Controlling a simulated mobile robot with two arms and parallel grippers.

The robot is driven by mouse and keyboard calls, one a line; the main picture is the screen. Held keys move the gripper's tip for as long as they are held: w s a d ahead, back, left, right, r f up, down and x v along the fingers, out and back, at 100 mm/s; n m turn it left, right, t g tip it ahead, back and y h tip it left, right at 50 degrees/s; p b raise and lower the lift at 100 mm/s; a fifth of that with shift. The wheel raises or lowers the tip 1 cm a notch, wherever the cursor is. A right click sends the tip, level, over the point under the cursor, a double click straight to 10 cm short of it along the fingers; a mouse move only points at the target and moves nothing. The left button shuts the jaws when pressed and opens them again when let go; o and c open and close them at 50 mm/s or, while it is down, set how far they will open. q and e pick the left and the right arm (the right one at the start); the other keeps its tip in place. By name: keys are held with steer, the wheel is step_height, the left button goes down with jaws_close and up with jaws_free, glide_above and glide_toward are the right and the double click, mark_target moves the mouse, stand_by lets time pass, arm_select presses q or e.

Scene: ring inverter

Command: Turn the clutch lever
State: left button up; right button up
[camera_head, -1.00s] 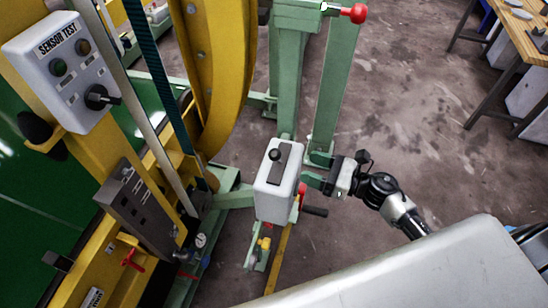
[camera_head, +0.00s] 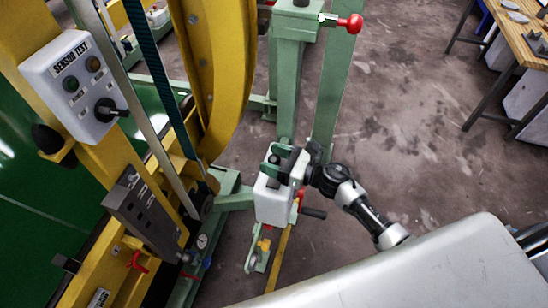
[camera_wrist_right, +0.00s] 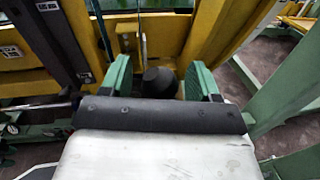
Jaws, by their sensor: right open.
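A grey-white box (camera_head: 273,205) stands on a post in the middle of the head view. It carries a small upright lever with a black round knob, which shows in the right wrist view (camera_wrist_right: 160,82). My right gripper (camera_head: 274,162) is over the top of the box, with its green fingers open. In the right wrist view the fingers (camera_wrist_right: 161,78) stand on either side of the knob, with gaps visible. The gripper body hides the lever's lower part. No label shows which handle is the clutch lever. My left gripper is not in view.
A red-knobbed lever (camera_head: 350,23) sticks out from the green frame (camera_head: 289,90) above. A SENSOR TEST box (camera_head: 76,85) with a black switch is on the yellow machine (camera_head: 228,70) at left. Concrete floor (camera_head: 400,130) at right is clear. A workbench (camera_head: 530,50) stands at upper right.

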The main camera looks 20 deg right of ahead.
jaws_close()
steer(key=shift+w+d+r+m, duration=0.2)
steer(key=shift+w+d+m, duration=0.1)
steer(key=shift+w+m, duration=0.15)
steer(key=shift+w+d+r+m, duration=0.25)
steer(key=shift+w+m, duration=0.1)
steer(key=shift+m, duration=0.2)
steer(key=shift+w+d+f+m+g+b, duration=0.25)
steer(key=shift+w+d+m+b, duration=0.2)
steer(key=shift+w+d+m, duration=0.65)
steer(key=shift+w+d+f+m+g+b, duration=0.25)
steer(key=shift+w+d+m+b, duration=0.25)
steer(key=shift+w+m, duration=1.05)
steer(key=shift+w+d+f+m+g+b, duration=0.15)
steer(key=shift+w+d+m+g+b, duration=0.2)
steer(key=shift+w+d+m, duration=1)
steer(key=shift+s+a+m, duration=0.3)
steer(key=shift+a+m, duration=0.1)
steer(key=shift+a, duration=0.05)
jaws_free()
